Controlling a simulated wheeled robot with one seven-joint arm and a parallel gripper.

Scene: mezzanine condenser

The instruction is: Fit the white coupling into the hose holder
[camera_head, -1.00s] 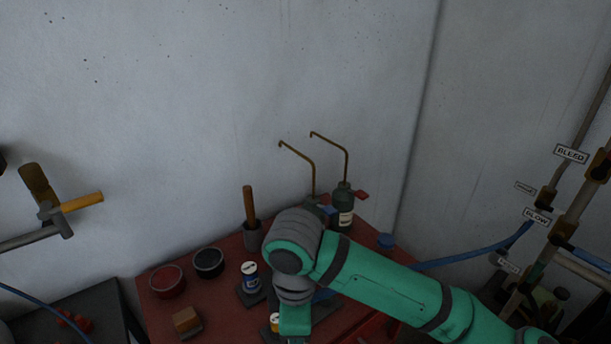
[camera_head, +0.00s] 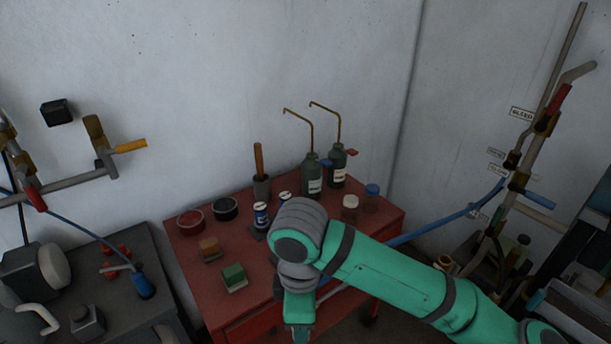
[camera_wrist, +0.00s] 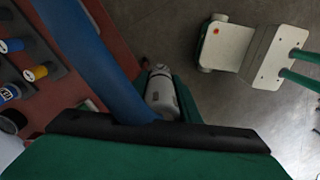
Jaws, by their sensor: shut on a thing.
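The white coupling (camera_wrist: 162,92) shows in the wrist view as a pale grey-white cylinder between the green fingers of my gripper (camera_wrist: 164,84). My gripper is shut on it. A thick blue hose (camera_wrist: 98,52) runs beside it from the upper left to the gripper's base; where the two join is hidden. In the head view my gripper's green hand (camera_head: 298,308) is low in the picture at the red bench's front edge, its fingertips and the coupling out of sight. The blue hose (camera_head: 435,227) runs right behind my arm. I cannot tell which fixture is the hose holder.
The red bench (camera_head: 208,300) carries tubs, blocks, cans and two oilers (camera_head: 312,178). A dark cabinet (camera_head: 110,318) stands at left with a blue cylinder (camera_head: 143,285). Labelled pipes (camera_head: 535,145) stand at right.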

